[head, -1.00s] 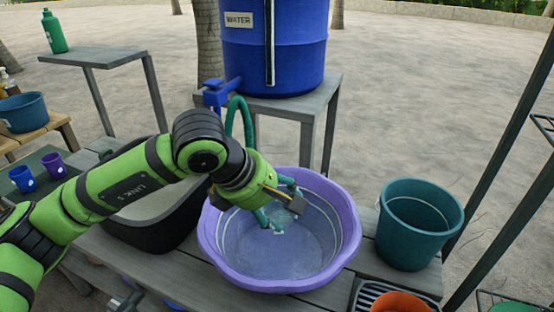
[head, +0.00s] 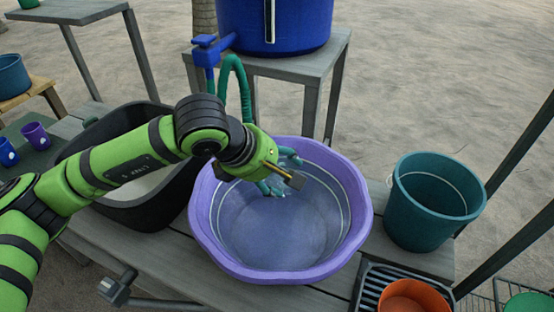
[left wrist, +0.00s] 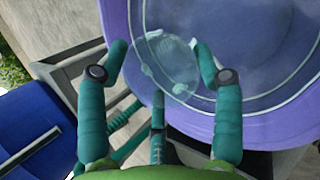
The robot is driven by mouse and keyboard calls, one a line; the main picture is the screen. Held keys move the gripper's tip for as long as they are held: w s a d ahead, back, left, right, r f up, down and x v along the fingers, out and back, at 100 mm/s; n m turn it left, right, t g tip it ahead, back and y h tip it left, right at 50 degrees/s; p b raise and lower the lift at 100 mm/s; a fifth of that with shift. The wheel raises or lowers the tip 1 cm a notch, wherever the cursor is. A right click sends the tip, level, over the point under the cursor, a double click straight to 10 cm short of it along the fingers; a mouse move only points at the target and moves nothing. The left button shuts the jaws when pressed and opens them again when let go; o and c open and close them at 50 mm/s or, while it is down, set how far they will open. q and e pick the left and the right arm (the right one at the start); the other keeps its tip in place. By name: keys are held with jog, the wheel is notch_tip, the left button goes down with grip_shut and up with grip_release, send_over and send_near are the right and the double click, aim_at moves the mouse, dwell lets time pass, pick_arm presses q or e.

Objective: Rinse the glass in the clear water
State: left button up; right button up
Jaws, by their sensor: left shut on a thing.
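The purple basin (head: 207,232) stands on the grey slatted bench and holds clear, bluish water (head: 275,235). My left gripper (head: 280,172) is over the back part of the basin. In the left wrist view, its two teal fingers (left wrist: 160,50) are shut on a clear glass (left wrist: 168,66), which shows against the basin's inner wall and rim. The glass is hard to make out in the head view, and I cannot tell whether it touches the water. My right gripper is not in view.
A black tub (head: 70,172) stands left of the basin, a teal bucket (head: 405,215) right. Behind are the blue water barrel (head: 300,25), its tap (head: 205,55) and a green hose (head: 243,85). An orange bowl (head: 410,298) sits on a rack at front right.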

pick_arm(q)
notch_tip(320, 180, down, 4)
jog(key=shift+r+b, duration=0.2)
jog(key=shift+b, duration=0.4)
notch_tip(320, 180, down, 9)
jog(key=b, duration=0.3)
jog(key=shift+f, duration=0.2)
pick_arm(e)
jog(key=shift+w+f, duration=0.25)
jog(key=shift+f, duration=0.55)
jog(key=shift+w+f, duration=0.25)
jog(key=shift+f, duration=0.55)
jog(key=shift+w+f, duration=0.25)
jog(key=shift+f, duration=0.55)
pick_arm(q)
jog(key=shift+f, duration=0.1)
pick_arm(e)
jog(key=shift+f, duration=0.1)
pick_arm(q)
jog(key=shift+f+b, duration=0.45)
jog(key=shift+b, duration=0.6)
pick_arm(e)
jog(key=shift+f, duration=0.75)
pick_arm(q)
jog(key=shift+f, duration=0.1)
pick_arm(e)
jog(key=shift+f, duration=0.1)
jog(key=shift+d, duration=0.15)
